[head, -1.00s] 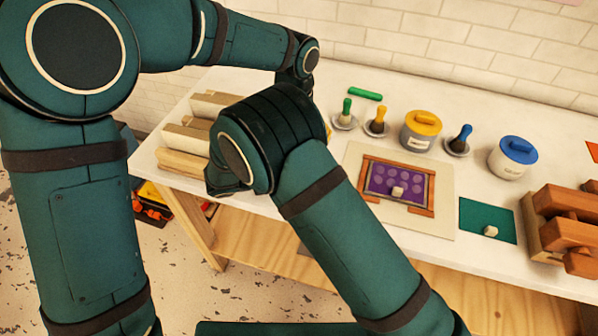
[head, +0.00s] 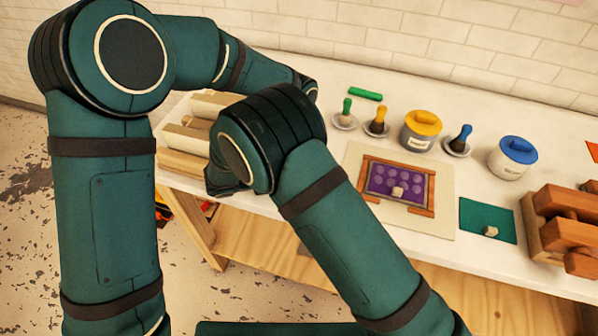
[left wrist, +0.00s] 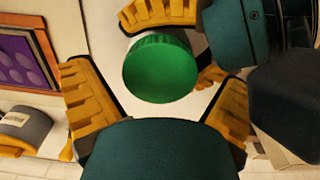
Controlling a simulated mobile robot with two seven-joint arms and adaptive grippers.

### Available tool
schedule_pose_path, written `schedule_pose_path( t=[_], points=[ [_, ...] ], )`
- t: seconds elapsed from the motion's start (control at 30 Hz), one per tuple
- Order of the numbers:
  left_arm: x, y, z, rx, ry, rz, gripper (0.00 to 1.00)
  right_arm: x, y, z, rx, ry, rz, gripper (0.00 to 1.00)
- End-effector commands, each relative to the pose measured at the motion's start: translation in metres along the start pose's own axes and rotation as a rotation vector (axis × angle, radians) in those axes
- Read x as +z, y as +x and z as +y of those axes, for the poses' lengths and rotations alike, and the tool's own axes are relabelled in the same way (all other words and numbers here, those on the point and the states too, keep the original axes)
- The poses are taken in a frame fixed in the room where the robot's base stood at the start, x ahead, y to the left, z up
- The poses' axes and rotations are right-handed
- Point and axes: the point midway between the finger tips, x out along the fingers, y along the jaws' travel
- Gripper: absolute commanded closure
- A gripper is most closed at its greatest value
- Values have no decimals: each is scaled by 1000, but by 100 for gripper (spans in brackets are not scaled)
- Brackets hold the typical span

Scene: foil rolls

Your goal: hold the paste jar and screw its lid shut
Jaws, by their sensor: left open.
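In the left wrist view a round green lid (left wrist: 160,68) with a ridged rim faces the camera. The paste jar's body under it is hidden. My left gripper (left wrist: 160,108) is open, its two yellow-padded fingers spread on either side below the lid and apart from it. My right gripper (left wrist: 188,45) comes in from the upper right, one yellow finger above the lid and another partly showing at its right edge. These fingers appear closed around the jar below the lid. In the head view both grippers and the jar are hidden behind my arms.
On the white table stand a yellow-lidded pot (head: 421,131), a blue-lidded pot (head: 512,158) and brushes in small dishes. A purple panel (head: 397,184) lies on a pale mat. A wooden rack (head: 565,228) is at right; pale rolls (head: 183,140) lie at left.

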Motion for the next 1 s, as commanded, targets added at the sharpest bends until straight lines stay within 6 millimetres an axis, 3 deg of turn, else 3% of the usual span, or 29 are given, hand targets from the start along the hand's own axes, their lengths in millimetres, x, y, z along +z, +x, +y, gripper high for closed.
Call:
schedule_pose_path(
  t=[0.3,0.5,0.53,0.77,0.8,0.9,1.0],
  points=[
    [0,2,0,0,0,0,1,0,0,0,0,1,-1,100],
    [0,2,0,0,0,0,71,0,0,0,0,1,-1,100],
    [0,2,0,0,0,0,76,0,0,0,0,1,-1,100],
    [0,2,0,0,16,0,76,0,0,0,0,1,-1,100],
    [0,2,0,0,16,0,27,0,0,0,0,1,-1,100],
    [0,2,0,0,16,0,0,0,0,0,0,1,-1,100],
    [0,2,0,0,16,0,0,0,0,0,0,1,-1,100]
  ],
)
